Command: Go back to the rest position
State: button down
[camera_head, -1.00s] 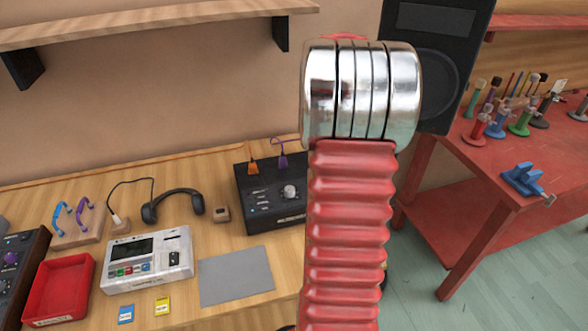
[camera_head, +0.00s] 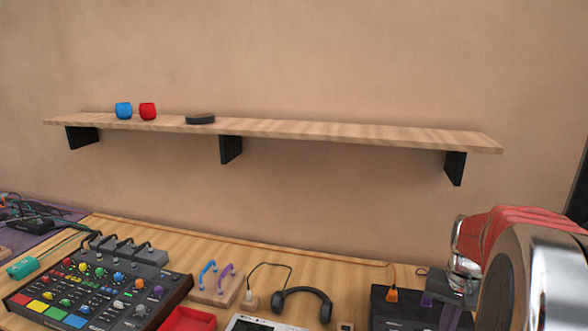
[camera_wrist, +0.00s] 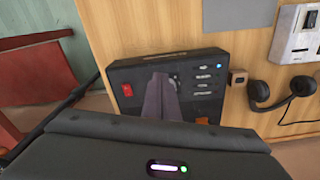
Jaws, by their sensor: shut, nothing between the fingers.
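My gripper (camera_wrist: 160,90) is shut and empty in the wrist view, its grey fingers over the black box. The black box (camera_wrist: 125,72) has a red switch and several labelled controls, and the fingers hide part of its face. In the head view the black box (camera_head: 395,310) is at the lower right, partly hidden by my arm, which stands close at the right edge.
On the bench are a mixer (camera_head: 98,285), headphones (camera_head: 303,294), a red tray (camera_head: 188,318) and a white device (camera_head: 255,324).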

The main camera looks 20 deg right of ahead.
jog(key=s+a+r+n+t, duration=0.1)
jog(key=s+a+r+n, duration=0.1)
jog(key=a, duration=0.8)
jog(key=s+a+r+n+t, duration=0.2)
jog(key=a+r+n, duration=0.1)
jog(key=a, duration=0.8)
jog(key=s+a+r+n+t, duration=0.2)
jog(key=a+r+n, duration=0.1)
jog(key=a, duration=0.7)
jog(key=shift+a+r+n, duration=0.3)
jog(key=shift+n, duration=0.4)
jog(key=shift+s, duration=0.1)
